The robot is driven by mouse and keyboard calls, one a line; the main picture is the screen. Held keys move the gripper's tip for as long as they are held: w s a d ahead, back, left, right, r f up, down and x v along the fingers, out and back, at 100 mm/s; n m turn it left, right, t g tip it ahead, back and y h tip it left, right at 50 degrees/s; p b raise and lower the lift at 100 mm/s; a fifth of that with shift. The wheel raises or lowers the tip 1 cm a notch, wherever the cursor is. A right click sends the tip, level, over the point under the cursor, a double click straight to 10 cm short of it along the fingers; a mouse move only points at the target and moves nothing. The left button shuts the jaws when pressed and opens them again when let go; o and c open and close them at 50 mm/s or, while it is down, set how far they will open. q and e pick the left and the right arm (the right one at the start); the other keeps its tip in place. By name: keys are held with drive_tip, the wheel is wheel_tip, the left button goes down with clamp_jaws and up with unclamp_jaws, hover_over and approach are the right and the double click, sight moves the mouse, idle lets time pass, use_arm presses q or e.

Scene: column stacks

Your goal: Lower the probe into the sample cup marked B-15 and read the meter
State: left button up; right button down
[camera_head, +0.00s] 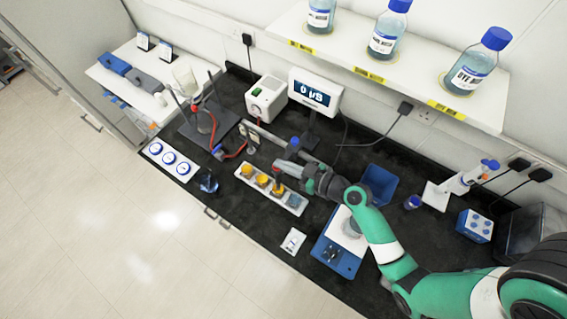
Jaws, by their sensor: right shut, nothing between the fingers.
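A white tray (240,174) holds several sample cups in a row on the black bench. Some hold yellow-orange liquid, like the cup (262,181) near the middle; the rightmost cup (294,201) looks greyish. Their labels are too small to read, so I cannot tell which is B-15. The meter (316,93) stands behind, and its display reads "0 µS". A slim arm with a blue knob (294,143) reaches over from the left; the probe itself is hard to make out. My right gripper (281,172) is shut and empty, just above the tray's right part. My left gripper is not in view.
A white box with a green switch (266,97) stands left of the meter. A stand with glassware (205,122) is at the left. Bottles (388,35) line the shelf above.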

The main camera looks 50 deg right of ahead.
wheel_tip(320, 180, down, 4)
drive_tip(key=b, duration=0.3)
drive_tip(key=shift+r+b, duration=0.25)
drive_tip(key=shift+b, duration=0.05)
drive_tip(key=s+d+r+p, duration=0.1)
drive_tip(key=s+r+p, duration=0.5)
drive_tip(key=s, duration=0.3)
drive_tip(key=shift+s+r+p, duration=0.15)
drive_tip(key=shift+r+p, duration=0.25)
drive_tip(key=shift+r, duration=0.2)
